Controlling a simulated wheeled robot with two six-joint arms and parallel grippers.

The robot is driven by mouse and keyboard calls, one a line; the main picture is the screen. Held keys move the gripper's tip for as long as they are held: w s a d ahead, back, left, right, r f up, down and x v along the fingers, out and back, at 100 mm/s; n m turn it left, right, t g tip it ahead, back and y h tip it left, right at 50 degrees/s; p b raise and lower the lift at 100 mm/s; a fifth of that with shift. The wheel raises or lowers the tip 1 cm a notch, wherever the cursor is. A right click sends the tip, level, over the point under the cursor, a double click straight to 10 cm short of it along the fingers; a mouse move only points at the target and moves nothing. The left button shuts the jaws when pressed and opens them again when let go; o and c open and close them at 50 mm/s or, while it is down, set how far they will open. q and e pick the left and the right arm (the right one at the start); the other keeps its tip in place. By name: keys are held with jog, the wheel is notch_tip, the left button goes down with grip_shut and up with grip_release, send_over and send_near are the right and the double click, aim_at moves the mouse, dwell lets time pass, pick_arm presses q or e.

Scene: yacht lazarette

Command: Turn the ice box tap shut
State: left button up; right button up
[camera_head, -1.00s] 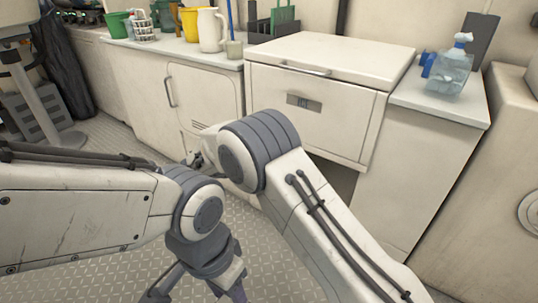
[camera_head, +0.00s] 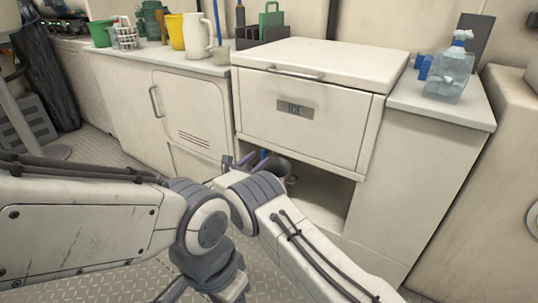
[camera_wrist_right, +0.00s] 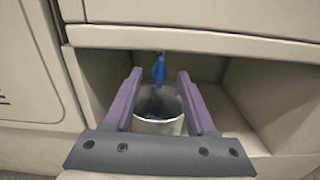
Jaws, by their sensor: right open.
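The ice box (camera_head: 312,105) has a white lid and a front panel marked ICE. Its blue tap (camera_wrist_right: 159,68) hangs under the top edge of the recess below, above a pale round container (camera_wrist_right: 158,108). My right gripper (camera_wrist_right: 161,88) is open, its two purple fingers reaching into the recess. The tap shows between the fingertips in the right wrist view, apart from both; how deep it lies between them is hard to judge. In the head view my right arm hides part of the recess. My left arm's wrist (camera_head: 205,262) is at the bottom, its fingers cut off.
A cabinet with a handled door (camera_head: 185,110) stands left of the ice box. A counter (camera_head: 435,98) with a clear spray bottle (camera_head: 450,75) is on the right. The recess side walls and overhanging edge are close around my right gripper.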

aim_at(264, 154)
pick_arm(q)
jog(key=shift+w+f, duration=0.1)
jog(key=shift+w, duration=0.4)
pick_arm(e)
jog(key=shift+x, duration=0.95)
jog(key=shift+w, duration=0.1)
jog(key=shift+d, duration=0.15)
grip_shut()
